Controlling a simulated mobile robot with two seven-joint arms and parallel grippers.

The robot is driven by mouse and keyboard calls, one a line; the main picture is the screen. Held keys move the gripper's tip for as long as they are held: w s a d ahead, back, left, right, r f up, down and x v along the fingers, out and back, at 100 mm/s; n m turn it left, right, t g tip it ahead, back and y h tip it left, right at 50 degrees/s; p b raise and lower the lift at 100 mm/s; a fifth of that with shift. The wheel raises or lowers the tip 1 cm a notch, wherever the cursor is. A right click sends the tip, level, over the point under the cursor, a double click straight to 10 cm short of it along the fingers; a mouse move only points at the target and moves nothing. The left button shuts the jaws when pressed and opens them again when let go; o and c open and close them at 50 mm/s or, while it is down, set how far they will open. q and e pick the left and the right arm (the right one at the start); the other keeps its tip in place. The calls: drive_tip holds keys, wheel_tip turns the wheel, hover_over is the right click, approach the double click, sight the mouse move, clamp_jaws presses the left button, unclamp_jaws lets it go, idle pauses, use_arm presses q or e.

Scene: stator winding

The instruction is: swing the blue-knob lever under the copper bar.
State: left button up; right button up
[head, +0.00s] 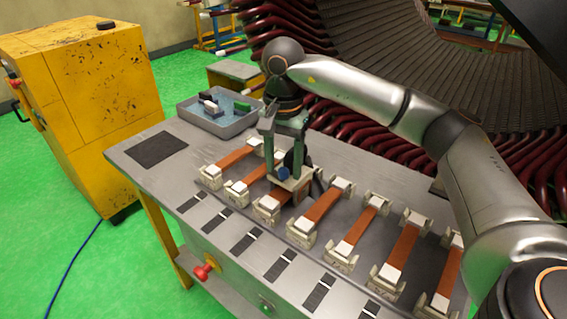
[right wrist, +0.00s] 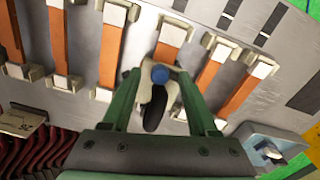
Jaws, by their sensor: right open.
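The blue knob (head: 284,173) is on a pale lever piece at one of the copper-bar stations. In the right wrist view the blue knob (right wrist: 158,74) and a black part (right wrist: 155,110) below it lie between my two green fingers. A copper bar (right wrist: 166,54) runs up from the knob to a white block. My right gripper (head: 287,162) points down over that station, open, with its fingers on either side of the knob. I cannot tell whether they touch it. The gripper partly hides the lever and the bar. My left gripper is not in view.
Several copper bars with white end blocks line the grey table (head: 150,185), close on both sides of the gripper. A blue-grey tray (head: 220,130) with small parts stands at the back left. A yellow cabinet (head: 90,110) stands left of the table. Dark red coils rise behind.

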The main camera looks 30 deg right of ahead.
wheel_tip(320, 180, up, 12)
drive_tip(key=p, duration=0.2)
drive_tip(key=shift+r, duration=0.2)
drive_tip(key=shift+f, duration=0.1)
idle(0.4)
